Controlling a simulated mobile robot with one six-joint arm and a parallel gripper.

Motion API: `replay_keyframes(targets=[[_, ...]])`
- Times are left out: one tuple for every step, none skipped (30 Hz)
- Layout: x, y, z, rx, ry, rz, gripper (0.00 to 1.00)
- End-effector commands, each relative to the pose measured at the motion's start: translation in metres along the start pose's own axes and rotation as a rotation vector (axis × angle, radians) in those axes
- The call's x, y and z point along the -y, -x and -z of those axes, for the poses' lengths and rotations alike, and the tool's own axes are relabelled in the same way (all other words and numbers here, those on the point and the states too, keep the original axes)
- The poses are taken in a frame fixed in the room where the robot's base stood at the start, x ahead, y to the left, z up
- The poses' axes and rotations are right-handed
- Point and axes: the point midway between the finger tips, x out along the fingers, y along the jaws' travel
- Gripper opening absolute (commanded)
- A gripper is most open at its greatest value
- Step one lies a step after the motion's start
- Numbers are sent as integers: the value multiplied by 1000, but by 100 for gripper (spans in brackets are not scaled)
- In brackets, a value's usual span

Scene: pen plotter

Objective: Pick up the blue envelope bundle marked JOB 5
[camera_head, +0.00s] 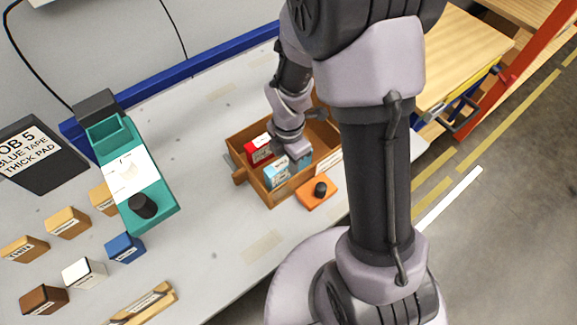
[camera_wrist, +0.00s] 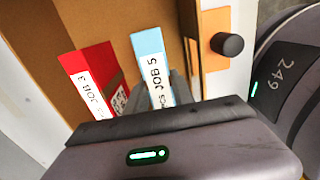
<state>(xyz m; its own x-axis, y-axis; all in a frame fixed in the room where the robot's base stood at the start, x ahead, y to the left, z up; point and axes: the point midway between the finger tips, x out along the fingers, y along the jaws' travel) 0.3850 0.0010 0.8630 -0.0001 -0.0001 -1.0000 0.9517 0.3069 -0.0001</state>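The blue envelope bundle (camera_head: 278,176) stands in a wooden tray (camera_head: 236,147) on the table, its white label facing the front. In the wrist view the bundle (camera_wrist: 148,45) shows the label "JOB 5". My gripper (camera_head: 298,150) is down in the tray at the blue bundle. In the wrist view its grey fingers (camera_wrist: 158,98) lie on either side of the bundle, close to its faces. I cannot tell whether they press on it. The bundle's lower part is hidden.
A red bundle (camera_head: 258,150), marked JOB 3 in the wrist view (camera_wrist: 90,65), stands left of the blue one. An orange plate with a black knob (camera_head: 320,189) lies before the tray. A teal plotter (camera_head: 150,215) and several small blocks stand left. Bare table lies between.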

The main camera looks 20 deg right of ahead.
Motion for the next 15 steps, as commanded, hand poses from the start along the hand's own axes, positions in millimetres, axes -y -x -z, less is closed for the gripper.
replay_keyframes(targets=[[0,0,0,0,0,0,5],[0,0,0,0,0,0,0],[0,0,0,0,0,0,0],[0,0,0,0,0,0,0],[0,0,0,0,0,0,0],[0,0,0,0,0,0,0],[0,0,0,0,0,0,0],[0,0,0,0,0,0,0],[0,0,0,0,0,0,0],[0,0,0,0,0,0,0],[0,2,0,0,0,0,0],[0,8,0,0,0,-1,0],[-1,14,0,1,0,-2,0],[-1,21,0,1,0,-3,0],[-1,33,0,1,0,-3,0]])
